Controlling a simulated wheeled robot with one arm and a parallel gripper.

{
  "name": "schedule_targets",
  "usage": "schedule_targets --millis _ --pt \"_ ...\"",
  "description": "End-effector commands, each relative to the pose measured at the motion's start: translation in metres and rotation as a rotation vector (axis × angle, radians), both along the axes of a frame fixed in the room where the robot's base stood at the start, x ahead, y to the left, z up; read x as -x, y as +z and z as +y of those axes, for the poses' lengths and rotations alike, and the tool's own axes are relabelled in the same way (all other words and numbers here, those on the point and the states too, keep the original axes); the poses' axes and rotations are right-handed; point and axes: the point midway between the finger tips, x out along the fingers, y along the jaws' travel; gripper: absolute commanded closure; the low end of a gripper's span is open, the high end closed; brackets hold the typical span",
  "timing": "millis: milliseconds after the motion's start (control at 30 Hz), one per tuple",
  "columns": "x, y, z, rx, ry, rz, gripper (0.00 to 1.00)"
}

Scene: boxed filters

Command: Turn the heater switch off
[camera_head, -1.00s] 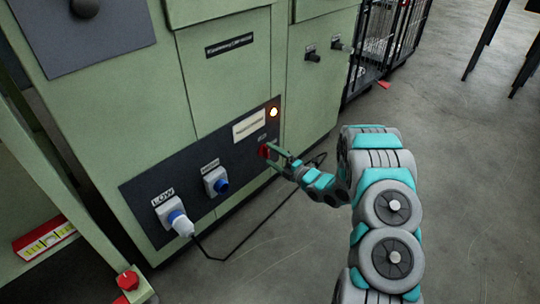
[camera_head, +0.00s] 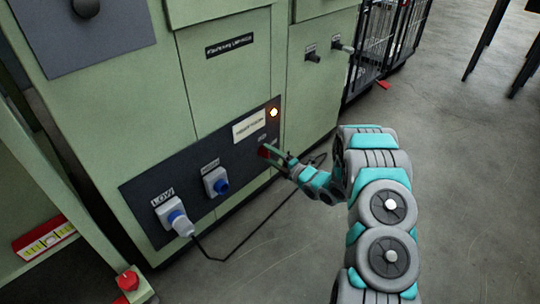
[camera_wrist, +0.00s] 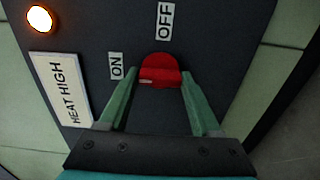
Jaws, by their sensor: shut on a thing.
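The heater switch is a red knob (camera_wrist: 160,71) on a dark panel (camera_head: 140,197) of a green cabinet. In the wrist view, "ON" (camera_wrist: 116,66) and "OFF" (camera_wrist: 164,20) labels sit beside and above it. My gripper (camera_wrist: 159,80) is shut on the red knob, one green finger at each side. In the head view my gripper (camera_head: 271,154) reaches the panel's right end and partly hides the knob. The indicator lamp (camera_wrist: 40,18) glows orange-white, and it also shows in the head view (camera_head: 273,113). A "HEAT HIGH" label (camera_wrist: 61,89) is beside the knob.
A black cable (camera_head: 240,240) runs along the floor. A red button box (camera_head: 129,281) is at lower left.

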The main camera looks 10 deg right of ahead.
Motion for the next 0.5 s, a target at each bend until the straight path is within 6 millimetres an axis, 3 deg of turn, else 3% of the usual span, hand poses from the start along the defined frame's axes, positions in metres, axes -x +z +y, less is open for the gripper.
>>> schedule_targets --millis 33,233,500 --pt "0.0001 -0.0005 0.0 0.001 0.0 0.001 0.67" --pt "0.0001 -0.0007 0.0 0.0 0.0 0.001 0.89" --pt "0.0003 -0.0008 -0.0001 -0.018 0.0 0.016 0.91"
